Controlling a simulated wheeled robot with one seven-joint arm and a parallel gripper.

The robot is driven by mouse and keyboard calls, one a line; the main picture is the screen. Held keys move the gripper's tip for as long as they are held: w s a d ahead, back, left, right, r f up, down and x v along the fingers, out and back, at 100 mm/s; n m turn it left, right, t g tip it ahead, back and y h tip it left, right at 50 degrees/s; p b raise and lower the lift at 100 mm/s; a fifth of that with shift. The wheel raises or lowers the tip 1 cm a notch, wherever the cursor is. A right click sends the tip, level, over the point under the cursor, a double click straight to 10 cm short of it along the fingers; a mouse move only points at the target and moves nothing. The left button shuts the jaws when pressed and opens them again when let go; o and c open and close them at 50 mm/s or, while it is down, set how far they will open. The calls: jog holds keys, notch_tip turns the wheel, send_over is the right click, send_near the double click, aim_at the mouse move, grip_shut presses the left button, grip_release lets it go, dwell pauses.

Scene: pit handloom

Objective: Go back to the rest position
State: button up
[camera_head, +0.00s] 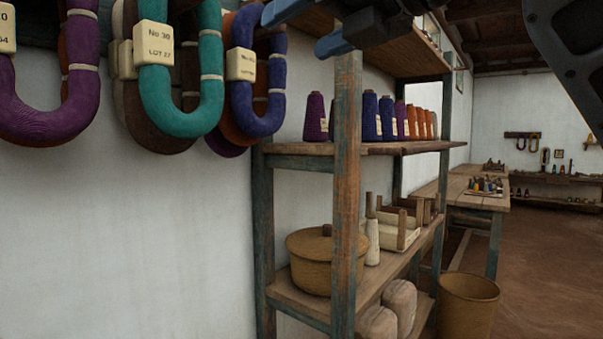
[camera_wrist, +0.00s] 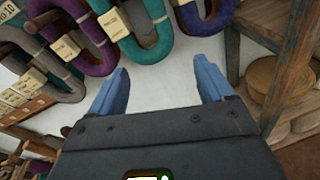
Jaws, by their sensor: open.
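My gripper (camera_head: 303,30) shows at the top middle of the head view, in front of the wooden shelf rack's near post. Its two blue fingers are spread apart and point left. In the wrist view my gripper (camera_wrist: 161,68) is open, with only white wall between the fingers and nothing held. Hanks of yarn hang beyond the fingertips there. Whether any finger touches the rack cannot be told.
Purple, teal and blue hanks (camera_head: 180,115) with tags hang on the left wall. The shelf rack (camera_head: 345,190) carries yarn cones (camera_head: 388,118) and a lidded basket (camera_head: 313,265). A bin (camera_head: 467,308) and tables (camera_head: 465,190) stand right. Floor is clear at far right.

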jog(key=w+d+f+m+t+y+p, duration=0.1)
jog(key=d+f+m+t, duration=0.15)
jog(key=f+m, duration=0.55)
jog(key=w+d+f+m+t, duration=0.1)
jog(key=d+f+m+t, duration=0.15)
jog(key=f+m, duration=0.55)
jog(key=s+d+f+m+t+h, duration=0.1)
jog(key=s+d+f+m+h, duration=0.25)
jog(key=f+m, duration=0.5)
jog(key=s+d+f+m+t+h, duration=0.2)
jog(key=s+f+m+h, duration=0.3)
jog(key=f, duration=0.6)
jog(key=s+d+f+m+g+h+p, duration=0.1)
jog(key=s+d+f+m+h, duration=0.15)
jog(key=s+f+m, duration=0.55)
jog(key=s+d+f+m+g, duration=0.1)
jog(key=s+d+f, duration=0.1)
jog(key=s, duration=0.7)
jog(key=s+d+f+m+g+h+p, duration=0.1)
jog(key=s+d+f+m, duration=0.1)
jog(key=s, duration=0.7)
jog(key=s+d+f+m+g, duration=0.2)
jog(key=s+d, duration=0.1)
jog(key=s, duration=0.7)
jog(key=shift+d+f+h, duration=0.25)
jog(key=shift+f+h, duration=0.05)
jog(key=shift+w, duration=0.1)
